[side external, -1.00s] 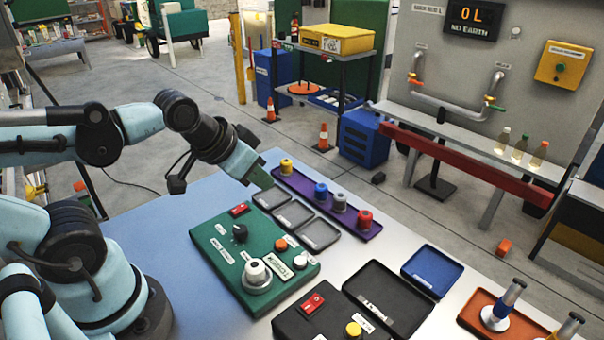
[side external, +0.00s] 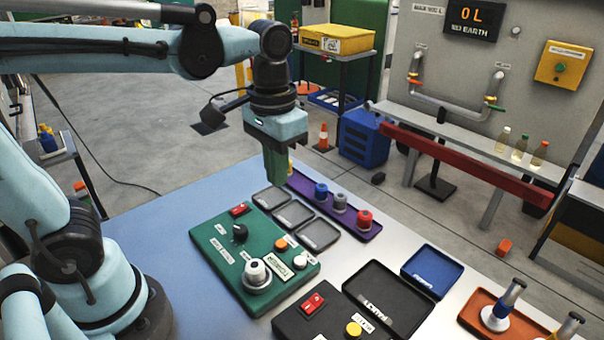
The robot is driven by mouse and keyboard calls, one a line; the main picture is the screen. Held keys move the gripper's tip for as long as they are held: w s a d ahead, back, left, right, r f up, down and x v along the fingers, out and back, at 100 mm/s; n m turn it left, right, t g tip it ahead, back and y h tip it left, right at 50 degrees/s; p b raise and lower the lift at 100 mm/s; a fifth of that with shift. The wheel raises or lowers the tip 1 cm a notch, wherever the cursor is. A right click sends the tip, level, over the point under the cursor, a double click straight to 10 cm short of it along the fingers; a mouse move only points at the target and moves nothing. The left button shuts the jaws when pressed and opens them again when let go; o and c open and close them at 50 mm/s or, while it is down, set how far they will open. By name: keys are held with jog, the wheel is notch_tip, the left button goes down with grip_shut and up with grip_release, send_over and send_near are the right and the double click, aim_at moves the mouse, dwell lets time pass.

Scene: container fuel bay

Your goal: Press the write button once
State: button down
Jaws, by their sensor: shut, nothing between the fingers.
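A green control panel (side external: 215,272) lies on the table and carries an orange push button (side external: 281,244), a black knob (side external: 240,233), a red rocker switch (side external: 239,210) and a round white-topped fitting (side external: 257,274). A black box (side external: 290,326) in front of it carries a yellow button (side external: 354,329) and another red switch (side external: 312,303). The small labels are too blurred to tell which is the write button. My gripper (side external: 273,183) is shut and empty, pointing down above the back of the panel, near the grey trays, and appears apart from every button.
Three small grey trays (side external: 294,214) and a purple tray (side external: 361,238) with several coloured-top pieces stand behind the panel. A black open tray (side external: 408,322), a blue tray (side external: 433,257) and an orange tray (side external: 468,312) lie right. The table's left side is clear.

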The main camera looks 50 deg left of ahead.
aim_at(282, 242)
dwell(0.4)
jog(key=shift+f, duration=6.95)
jog(key=shift+f, duration=0.95)
jog(key=shift+r, duration=0.15)
notch_tip(282, 242, up, 14)
